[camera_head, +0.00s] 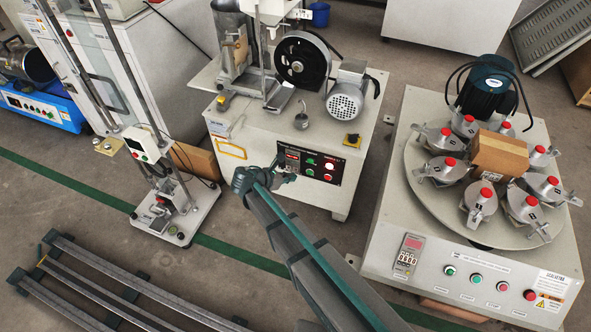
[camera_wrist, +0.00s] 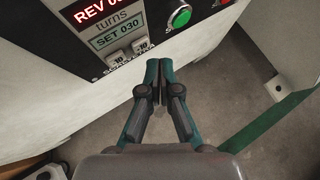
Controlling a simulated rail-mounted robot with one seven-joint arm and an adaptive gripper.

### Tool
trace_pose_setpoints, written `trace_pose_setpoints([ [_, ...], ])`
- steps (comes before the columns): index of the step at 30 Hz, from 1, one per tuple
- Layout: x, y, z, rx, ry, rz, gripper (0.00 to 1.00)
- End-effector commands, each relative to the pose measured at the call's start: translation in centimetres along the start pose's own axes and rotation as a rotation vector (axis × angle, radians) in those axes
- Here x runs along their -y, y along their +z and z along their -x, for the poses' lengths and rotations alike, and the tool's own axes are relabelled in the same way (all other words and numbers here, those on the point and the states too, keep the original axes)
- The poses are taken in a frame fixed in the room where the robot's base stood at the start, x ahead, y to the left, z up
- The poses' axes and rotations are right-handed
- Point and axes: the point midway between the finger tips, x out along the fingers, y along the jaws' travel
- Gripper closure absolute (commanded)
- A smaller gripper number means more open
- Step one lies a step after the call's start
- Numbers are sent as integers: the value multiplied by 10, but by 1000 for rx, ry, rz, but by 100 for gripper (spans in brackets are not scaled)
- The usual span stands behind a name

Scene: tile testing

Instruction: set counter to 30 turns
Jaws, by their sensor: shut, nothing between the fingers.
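The counter (camera_wrist: 112,23) is on a black panel at the upper left of the wrist view. Its red display reads "REV 0" with the rest cut off, above the word "turns". Its green-lit display (camera_wrist: 121,34) reads "SET 030". Two small light keys (camera_wrist: 118,57) marked "10" sit below. In the head view the black control panel (camera_head: 326,169) is on the front of the middle machine. My gripper (camera_wrist: 159,68) is shut and empty, its tips below and right of the keys, seemingly apart from them. In the head view my gripper (camera_head: 283,172) is at the panel's left side.
A green button (camera_wrist: 180,16) is right of the counter. The turntable machine (camera_head: 395,235) with several red-knobbed holders stands at the right. A column stand (camera_head: 160,215) is at the left, and metal rails (camera_head: 110,285) lie at the lower left. Floor is open below the panel.

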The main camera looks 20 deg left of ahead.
Motion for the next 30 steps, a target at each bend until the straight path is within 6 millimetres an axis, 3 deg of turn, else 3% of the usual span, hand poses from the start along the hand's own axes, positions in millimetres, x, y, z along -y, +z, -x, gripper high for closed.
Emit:
trace_pose_setpoints([
  [15, 23, -20, 31, 0, -1, 2, 100],
  [30, 24, -23, 32, 0, 0, 0, 100],
])
